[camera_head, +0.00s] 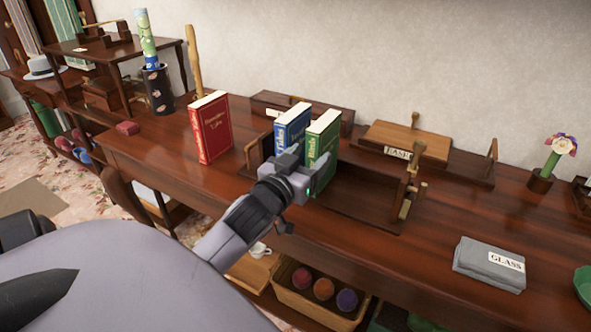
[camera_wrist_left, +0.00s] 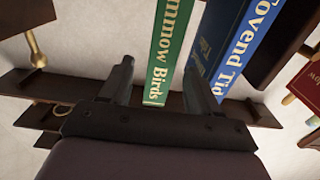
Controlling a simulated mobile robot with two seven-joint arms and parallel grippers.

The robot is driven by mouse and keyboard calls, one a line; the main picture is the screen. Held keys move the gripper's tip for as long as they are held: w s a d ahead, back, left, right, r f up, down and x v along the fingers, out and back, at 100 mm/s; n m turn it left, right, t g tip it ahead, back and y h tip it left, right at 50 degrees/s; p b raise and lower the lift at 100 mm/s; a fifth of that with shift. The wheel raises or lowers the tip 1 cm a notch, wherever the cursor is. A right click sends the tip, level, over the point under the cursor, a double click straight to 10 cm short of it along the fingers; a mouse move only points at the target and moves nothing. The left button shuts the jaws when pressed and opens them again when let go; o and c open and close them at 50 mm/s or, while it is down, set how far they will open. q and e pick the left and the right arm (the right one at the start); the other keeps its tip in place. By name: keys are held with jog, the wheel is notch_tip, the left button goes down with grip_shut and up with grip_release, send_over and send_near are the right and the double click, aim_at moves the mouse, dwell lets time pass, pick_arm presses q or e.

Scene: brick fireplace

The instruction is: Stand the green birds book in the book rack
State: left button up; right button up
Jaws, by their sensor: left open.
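The green birds book (camera_head: 324,134) stands upright in the wooden book rack (camera_head: 368,207), beside the blue book (camera_head: 291,127) on its left. Its green spine, lettered "Birds", shows in the left wrist view (camera_wrist_left: 167,50). My left gripper (camera_head: 306,158) is in front of the green and blue books, low near their spines. In the left wrist view my left gripper (camera_wrist_left: 160,75) is open, with the green spine between its fingers and part of the blue book (camera_wrist_left: 232,45) behind the right finger. No grip on either book shows. My right gripper is not in view.
A red book (camera_head: 211,128) stands on the table left of the rack. Wooden trays (camera_head: 410,138) lie behind it. A grey folded cloth marked GLASS (camera_head: 490,265) lies at right. A basket with balls (camera_head: 318,308) sits below. The rack's right part is empty.

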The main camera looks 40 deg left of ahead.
pick_arm(q)
jog(key=shift+v, duration=2.6)
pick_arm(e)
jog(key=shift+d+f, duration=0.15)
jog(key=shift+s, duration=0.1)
